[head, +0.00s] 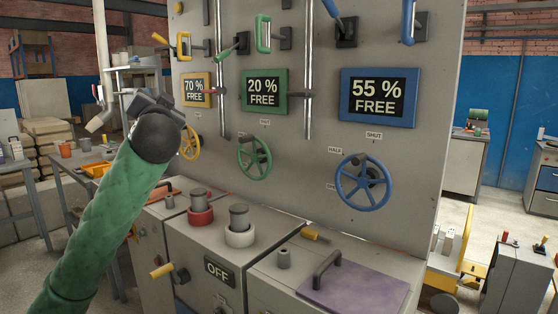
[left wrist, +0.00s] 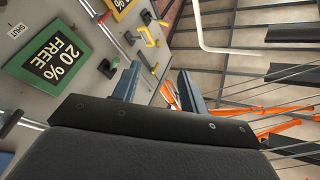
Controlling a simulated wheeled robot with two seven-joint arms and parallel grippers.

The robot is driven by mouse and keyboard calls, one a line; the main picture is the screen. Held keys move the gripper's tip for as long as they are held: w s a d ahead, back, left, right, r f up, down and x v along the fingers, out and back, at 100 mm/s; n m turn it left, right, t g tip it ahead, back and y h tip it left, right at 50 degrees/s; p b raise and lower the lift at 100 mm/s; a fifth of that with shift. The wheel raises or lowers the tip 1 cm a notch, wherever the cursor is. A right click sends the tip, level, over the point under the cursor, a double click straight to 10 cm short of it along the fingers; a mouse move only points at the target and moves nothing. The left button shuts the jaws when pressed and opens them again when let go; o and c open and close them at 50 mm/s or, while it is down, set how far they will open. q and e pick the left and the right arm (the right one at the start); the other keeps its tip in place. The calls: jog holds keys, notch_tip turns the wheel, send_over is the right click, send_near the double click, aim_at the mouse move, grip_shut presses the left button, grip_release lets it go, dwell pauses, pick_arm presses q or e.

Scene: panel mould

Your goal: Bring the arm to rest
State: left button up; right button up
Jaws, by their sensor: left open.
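My left arm (head: 105,220), in a green sleeve, comes in from the lower left of the head view and is raised in front of the panel's left edge. Its gripper (head: 103,107) points left, away from the panel face, and is small there. In the left wrist view the gripper (left wrist: 158,88) has its two blue-grey fingers apart, with nothing between them. It seems clear of the panel (head: 310,150). My right gripper is in neither view.
The panel carries yellow, green (head: 254,157) and blue (head: 363,182) handwheels, levers and displays reading 70, 20 and 55 % FREE. Below stands a grey cabinet (head: 225,240) marked OFF, with cylinders on top. A workbench (head: 75,160) stands behind my arm at left.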

pick_arm(q)
jog(key=s+d+f+g+h+p, duration=0.1)
jog(key=s+d+f+g+h, duration=0.25)
jog(key=f, duration=1.05)
jog(key=s+d+f+m+g+h+p, duration=0.15)
jog(key=s+d+f, duration=0.3)
jog(key=f, duration=0.95)
jog(key=s+d+f+g+h, duration=0.3)
jog(key=s+f+g, duration=0.1)
jog(key=f, duration=1)
jog(key=s+d+f+n+g+p, duration=0.1)
jog(key=s+f+g, duration=0.3)
jog(key=s+f, duration=1.1)
jog(key=s+d+f+n+g+h+p, duration=0.1)
jog(key=s+f+g, duration=0.3)
jog(key=s+f, duration=1.1)
jog(key=s+d, duration=0.1)
jog(key=s, duration=0.3)
jog(key=shift+s+g+p, duration=0.3)
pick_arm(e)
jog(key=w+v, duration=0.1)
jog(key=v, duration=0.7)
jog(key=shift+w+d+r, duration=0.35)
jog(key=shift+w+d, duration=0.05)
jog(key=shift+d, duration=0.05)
pick_arm(q)
jog(key=shift+d+f, duration=0.1)
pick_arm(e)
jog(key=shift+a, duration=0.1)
